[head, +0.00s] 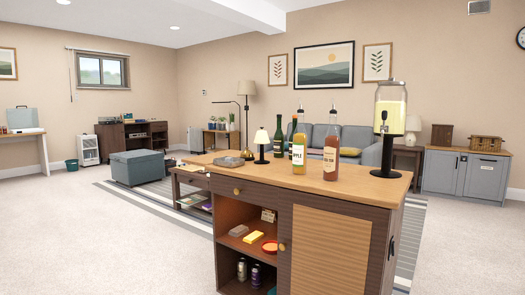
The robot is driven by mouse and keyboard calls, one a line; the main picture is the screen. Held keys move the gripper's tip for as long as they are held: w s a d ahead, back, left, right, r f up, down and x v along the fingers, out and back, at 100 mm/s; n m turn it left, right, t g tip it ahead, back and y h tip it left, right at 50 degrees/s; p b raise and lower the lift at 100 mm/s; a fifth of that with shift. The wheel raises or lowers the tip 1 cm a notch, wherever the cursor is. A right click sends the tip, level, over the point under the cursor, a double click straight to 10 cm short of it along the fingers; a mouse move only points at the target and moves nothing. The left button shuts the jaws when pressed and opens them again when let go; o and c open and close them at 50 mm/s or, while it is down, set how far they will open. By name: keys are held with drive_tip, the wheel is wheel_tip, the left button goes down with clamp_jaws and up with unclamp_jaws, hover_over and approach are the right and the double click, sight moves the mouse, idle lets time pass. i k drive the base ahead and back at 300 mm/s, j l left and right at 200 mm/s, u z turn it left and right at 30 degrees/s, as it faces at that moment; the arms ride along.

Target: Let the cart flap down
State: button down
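A dark brown cart (262,185) with a light wooden top (350,188) stands close in front, right of the picture's middle. Its front has a drawer with a brass knob (237,191), open shelves at the left and a ribbed door (330,252) at the right that looks shut. A dark handle or bracket (391,247) is on its right end. I cannot tell for certain which part is the flap. The cart's far side is hidden. My gripper is not in view.
Carpet (110,240) is clear at left and right.

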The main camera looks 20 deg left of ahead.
sight(202, 160)
drive_tip(key=i+j, duration=0.3)
drive_tip(key=j, duration=0.15)
drive_tip(key=i+j, duration=0.25)
drive_tip(key=j, duration=0.2)
drive_tip(key=i+j, duration=0.3)
drive_tip(key=j, duration=0.15)
drive_tip(key=i+j, duration=0.25)
drive_tip(key=j, duration=0.2)
drive_tip(key=i+j, duration=0.3)
drive_tip(key=j, duration=0.15)
